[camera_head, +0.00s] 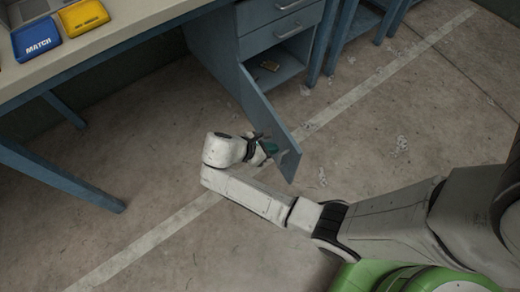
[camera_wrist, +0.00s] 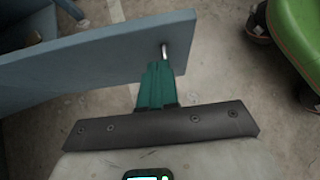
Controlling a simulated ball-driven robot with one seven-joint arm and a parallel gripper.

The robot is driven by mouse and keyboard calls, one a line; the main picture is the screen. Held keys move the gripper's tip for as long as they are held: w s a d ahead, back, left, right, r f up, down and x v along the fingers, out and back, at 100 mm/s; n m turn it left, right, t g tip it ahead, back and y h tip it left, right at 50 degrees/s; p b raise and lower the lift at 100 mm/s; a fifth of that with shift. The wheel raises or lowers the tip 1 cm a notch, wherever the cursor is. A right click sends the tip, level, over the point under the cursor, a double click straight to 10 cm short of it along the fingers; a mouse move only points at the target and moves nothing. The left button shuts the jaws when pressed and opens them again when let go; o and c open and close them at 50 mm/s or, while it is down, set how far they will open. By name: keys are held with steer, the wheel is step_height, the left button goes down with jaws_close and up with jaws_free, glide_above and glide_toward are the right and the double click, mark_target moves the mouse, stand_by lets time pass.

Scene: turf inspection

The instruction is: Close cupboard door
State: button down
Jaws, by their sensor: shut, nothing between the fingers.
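The blue cupboard door (camera_head: 270,125) stands open, swung out from the cupboard under the desk. Its outer face and edge also show in the wrist view (camera_wrist: 90,58), with a small metal handle (camera_wrist: 164,50) near its free end. My gripper (camera_head: 271,148) is at the door's left face near the free end, and the wrist view shows its green fingers (camera_wrist: 158,72) shut and empty. The fingertips are close to the handle and the door face; I cannot tell whether they touch. The open cupboard compartment (camera_head: 272,70) has a small brownish item (camera_head: 269,66) inside.
Drawers (camera_head: 285,30) sit above the compartment. The desk (camera_head: 100,45) carries a blue bin (camera_head: 36,40) and a yellow bin (camera_head: 83,17). A blue desk leg (camera_head: 65,175) stands at the left. The concrete floor (camera_head: 400,110) right of the door is mostly clear, with scattered scraps.

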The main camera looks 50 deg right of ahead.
mark_target(290, 144)
steer(key=d, duration=0.1)
steer(key=s+d, duration=0.2)
steer(key=shift+d+f, duration=0.2)
steer(key=shift+d, duration=0.2)
steer(key=shift+d+r, duration=0.1)
